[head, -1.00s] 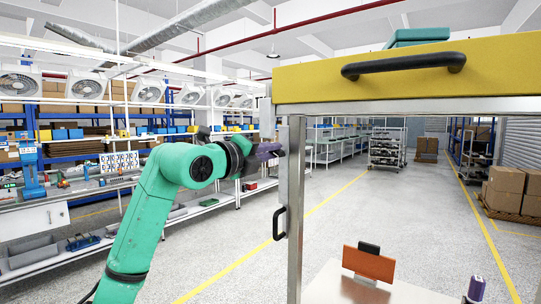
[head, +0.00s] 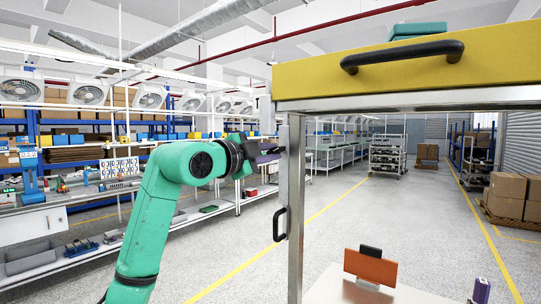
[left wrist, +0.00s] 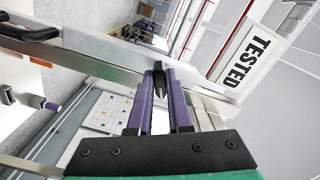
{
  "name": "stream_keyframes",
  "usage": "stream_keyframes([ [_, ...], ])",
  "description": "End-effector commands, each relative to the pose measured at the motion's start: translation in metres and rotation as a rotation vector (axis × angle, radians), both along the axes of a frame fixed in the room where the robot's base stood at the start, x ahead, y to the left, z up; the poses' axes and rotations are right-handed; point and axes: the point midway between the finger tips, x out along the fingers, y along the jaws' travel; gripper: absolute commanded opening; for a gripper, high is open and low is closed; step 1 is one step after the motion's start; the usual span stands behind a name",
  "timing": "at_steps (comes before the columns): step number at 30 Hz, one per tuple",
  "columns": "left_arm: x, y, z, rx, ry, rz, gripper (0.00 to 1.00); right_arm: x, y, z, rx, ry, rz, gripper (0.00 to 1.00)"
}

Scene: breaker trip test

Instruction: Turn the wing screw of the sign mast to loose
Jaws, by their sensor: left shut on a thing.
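My left gripper (head: 266,154) reaches in from the left to the upper part of a metal post (head: 296,200). In the left wrist view its two purple fingers (left wrist: 159,95) are shut on the wing screw (left wrist: 160,72), a small dark piece between the fingertips. The fingers hide much of the screw, so I cannot tell how far it is turned. The sign (left wrist: 243,62), a white plate reading "TESTED", shows tilted to the right in the wrist view. The mast's own outline is hard to make out. My right gripper is not in view.
A yellow drawer front (head: 420,70) with a black handle (head: 402,57) tops the metal frame. A smaller black handle (head: 280,224) sits low on the post. An orange panel (head: 370,266) and a small purple object (head: 481,290) stand on the lower shelf.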

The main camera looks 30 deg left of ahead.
Motion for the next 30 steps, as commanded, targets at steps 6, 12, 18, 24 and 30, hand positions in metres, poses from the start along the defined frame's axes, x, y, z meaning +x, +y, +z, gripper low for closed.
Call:
stream_keyframes([
  [6, 0.0, -0.001, -0.002, -0.203, 0.029, -0.001, 0.0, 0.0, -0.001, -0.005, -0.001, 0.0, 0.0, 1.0],
  [12, 0.0, -0.001, -0.003, -0.39, 0.055, -0.001, 0.0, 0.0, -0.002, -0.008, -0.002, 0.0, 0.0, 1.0],
  [18, 0.0, -0.002, -0.003, -0.579, 0.084, -0.001, 0.0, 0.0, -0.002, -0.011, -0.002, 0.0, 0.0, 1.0],
  [24, 0.0, -0.003, -0.004, -0.763, 0.109, -0.002, 0.0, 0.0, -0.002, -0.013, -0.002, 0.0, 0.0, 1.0],
  [30, 0.0, -0.004, -0.005, -0.923, 0.134, -0.003, 0.0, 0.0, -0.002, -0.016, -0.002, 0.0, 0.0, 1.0],
])
